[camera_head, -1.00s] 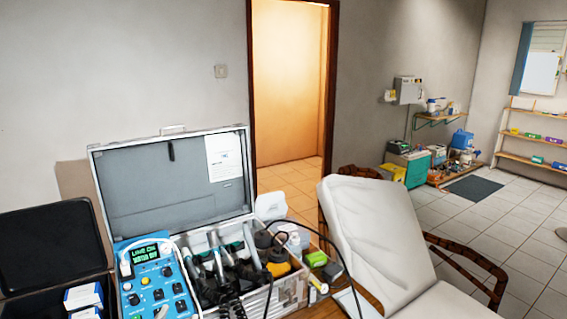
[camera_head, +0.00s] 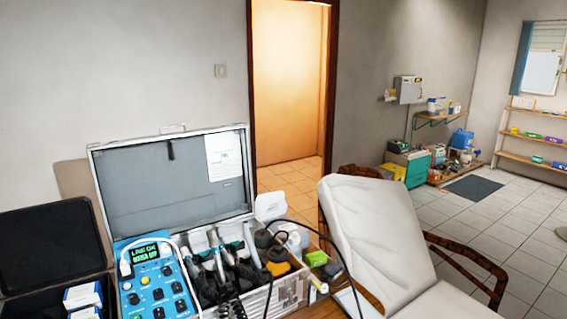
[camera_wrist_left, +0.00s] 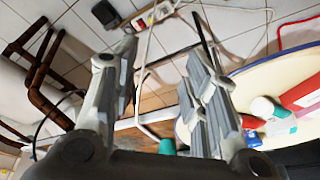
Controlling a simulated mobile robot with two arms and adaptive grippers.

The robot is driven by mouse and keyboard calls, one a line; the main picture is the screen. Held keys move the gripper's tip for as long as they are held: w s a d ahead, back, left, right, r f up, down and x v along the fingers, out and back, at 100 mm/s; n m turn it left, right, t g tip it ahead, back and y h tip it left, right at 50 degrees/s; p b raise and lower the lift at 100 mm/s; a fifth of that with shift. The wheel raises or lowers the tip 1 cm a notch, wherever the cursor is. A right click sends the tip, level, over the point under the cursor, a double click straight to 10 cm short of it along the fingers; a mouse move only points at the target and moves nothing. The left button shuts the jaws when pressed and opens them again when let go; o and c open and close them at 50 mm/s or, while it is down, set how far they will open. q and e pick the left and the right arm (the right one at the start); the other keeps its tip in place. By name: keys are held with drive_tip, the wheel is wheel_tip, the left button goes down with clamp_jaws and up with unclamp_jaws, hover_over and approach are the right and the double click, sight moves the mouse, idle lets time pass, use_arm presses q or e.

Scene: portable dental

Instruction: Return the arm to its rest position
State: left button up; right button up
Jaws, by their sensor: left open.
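My left gripper (camera_wrist_left: 162,55) shows in the left wrist view. Its two grey fingers stand wide apart, and nothing is held between them. White floor tiles, a pale hose and a white rail show beyond and between the fingers. Neither gripper nor any part of my arms shows in the head view, so the arm's pose cannot be told from there. The right gripper is in no view.
An open metal case (camera_head: 262,305) with a blue control panel (camera_head: 153,285) and several handpieces stands at the lower left. A black open box (camera_head: 50,245) is left of it. A white reclined chair (camera_head: 375,235) stands right.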

use_arm(q)
drive_tip(key=s+a+f+g, duration=0.1)
drive_tip(key=s+f, duration=0.5)
drive_tip(key=f, duration=0.7)
drive_tip(key=s+a+f, duration=0.1)
drive_tip(key=s+f, duration=0.4)
drive_tip(key=f, duration=0.9)
drive_tip(key=s+a+f+g, duration=0.1)
drive_tip(key=s+f, duration=0.4)
drive_tip(key=s, duration=0.4)
drive_tip(key=shift+a+b, duration=0.15)
drive_tip(key=shift+b, duration=0.2)
